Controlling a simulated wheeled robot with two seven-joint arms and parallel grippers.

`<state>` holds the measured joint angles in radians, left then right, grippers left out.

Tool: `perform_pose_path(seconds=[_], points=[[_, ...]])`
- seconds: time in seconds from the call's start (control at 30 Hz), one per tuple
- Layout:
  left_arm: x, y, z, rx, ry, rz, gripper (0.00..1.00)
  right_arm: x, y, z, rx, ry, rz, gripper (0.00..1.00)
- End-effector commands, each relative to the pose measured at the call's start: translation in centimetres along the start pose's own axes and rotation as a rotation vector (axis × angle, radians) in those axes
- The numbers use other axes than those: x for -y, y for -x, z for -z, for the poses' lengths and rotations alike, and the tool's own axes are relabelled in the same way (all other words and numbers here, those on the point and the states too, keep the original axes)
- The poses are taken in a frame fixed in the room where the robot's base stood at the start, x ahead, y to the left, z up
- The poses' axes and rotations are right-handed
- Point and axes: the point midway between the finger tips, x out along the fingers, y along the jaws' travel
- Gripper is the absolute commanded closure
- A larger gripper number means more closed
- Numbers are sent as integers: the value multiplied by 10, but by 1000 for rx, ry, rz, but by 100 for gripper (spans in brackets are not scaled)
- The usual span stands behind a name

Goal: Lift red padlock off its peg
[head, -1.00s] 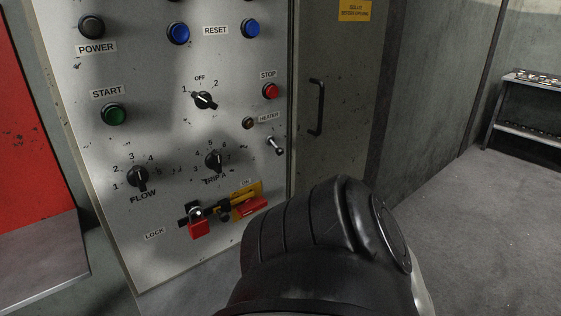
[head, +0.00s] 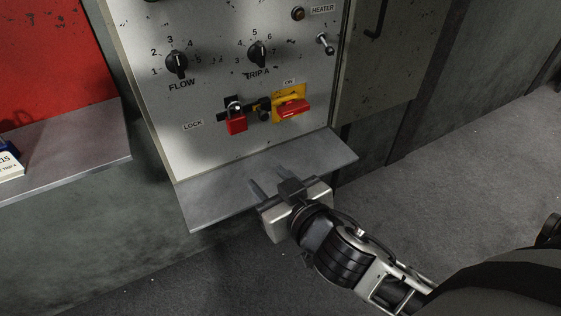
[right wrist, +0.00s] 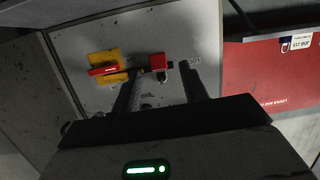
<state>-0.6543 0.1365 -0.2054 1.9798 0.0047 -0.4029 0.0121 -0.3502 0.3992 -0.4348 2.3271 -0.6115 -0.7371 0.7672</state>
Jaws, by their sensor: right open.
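The red padlock (head: 237,124) hangs by its shackle at a dark peg on the grey control panel (head: 200,140), beside the LOCK label. It also shows in the right wrist view (right wrist: 157,62), where the picture is turned upside down. A red switch handle (head: 293,108) on a yellow plate sits just right of the padlock. My right gripper (head: 268,188) is open and empty, below the padlock and over the sloped shelf, apart from it. In the right wrist view the padlock appears between the two dark fingers, beyond their tips. My left gripper is out of view.
A grey sloped shelf (head: 215,205) juts out below the panel. FLOW (head: 176,64) and TRIP A (head: 257,54) knobs and a toggle lever (head: 325,43) stick out above. At left are a red panel (head: 55,60) and a ledge (head: 60,155) with a tagged blue padlock.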

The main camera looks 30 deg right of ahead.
Motion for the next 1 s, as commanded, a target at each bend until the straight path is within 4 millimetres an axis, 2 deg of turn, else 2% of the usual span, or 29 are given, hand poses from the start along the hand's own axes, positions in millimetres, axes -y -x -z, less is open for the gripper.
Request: perform_pose_path(seconds=[0.03, 0.1, 0.27, 0.5, 0.8, 1.0], points=[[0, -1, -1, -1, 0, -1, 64, -3, 3, 18, -50, -12, -16, 56], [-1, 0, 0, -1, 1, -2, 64, -6, 6, 33, -92, -32, -34, 56], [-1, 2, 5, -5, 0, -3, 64, -8, -2, 45, -119, -48, -46, 56], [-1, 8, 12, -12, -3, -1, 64, -11, -44, 51, -118, -46, -48, 56], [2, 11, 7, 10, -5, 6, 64, -14, -104, 56, -116, -46, -47, 56], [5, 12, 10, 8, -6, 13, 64, -15, -134, 58, -114, -48, -47, 56]])
